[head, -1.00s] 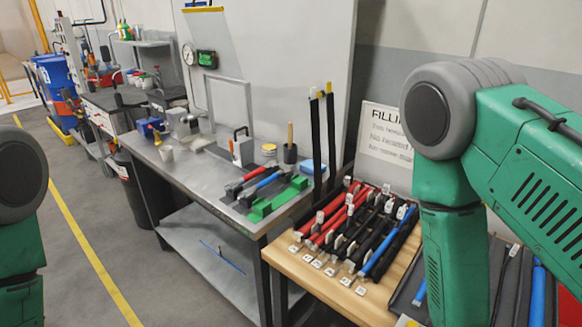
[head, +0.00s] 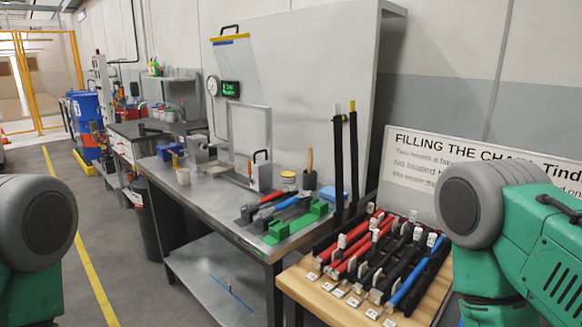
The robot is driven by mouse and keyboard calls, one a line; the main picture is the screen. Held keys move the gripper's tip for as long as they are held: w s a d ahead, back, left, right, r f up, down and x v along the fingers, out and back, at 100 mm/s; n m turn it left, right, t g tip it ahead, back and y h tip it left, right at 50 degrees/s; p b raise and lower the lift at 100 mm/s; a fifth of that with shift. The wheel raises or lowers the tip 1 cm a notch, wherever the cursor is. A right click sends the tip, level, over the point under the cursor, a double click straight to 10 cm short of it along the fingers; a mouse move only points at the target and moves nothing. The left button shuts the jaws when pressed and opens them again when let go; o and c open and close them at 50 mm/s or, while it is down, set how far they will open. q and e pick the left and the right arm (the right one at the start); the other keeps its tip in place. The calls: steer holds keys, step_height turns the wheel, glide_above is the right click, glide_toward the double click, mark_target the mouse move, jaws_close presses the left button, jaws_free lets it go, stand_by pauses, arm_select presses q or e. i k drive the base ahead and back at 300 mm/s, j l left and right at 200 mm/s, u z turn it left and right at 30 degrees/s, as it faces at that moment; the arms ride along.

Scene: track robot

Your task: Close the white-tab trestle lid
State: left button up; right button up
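The left bar (head: 338,170) has a small pale tip that looks white, and the right bar (head: 353,155) has a yellow tip. They look like raised trestle lids, but their hinges are hidden behind the items on the wooden table. Neither gripper is in view; only the grey and green links of my arms show at the left and right edges.
The wooden table (head: 304,288) holds rows of red, black and blue tools with white tags. The metal bench (head: 207,205) carries green blocks (head: 290,228), a mallet and cups. A sign (head: 440,160) stands behind the table. Open floor with a yellow line lies left.

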mark_target(337, 118)
steer(key=i+j+z, duration=0.1)
steer(key=z, duration=0.35)
steer(key=i+j+z, duration=0.1)
steer(key=z, duration=0.35)
steer(key=j+z, duration=0.15)
steer(key=z, duration=0.3)
steer(key=i+j+z, duration=0.15)
steer(key=j+z, duration=0.25)
steer(key=j, duration=0.9)
steer(key=j+z, duration=0.4)
steer(key=j, duration=0.9)
steer(key=k+j, duration=0.25)
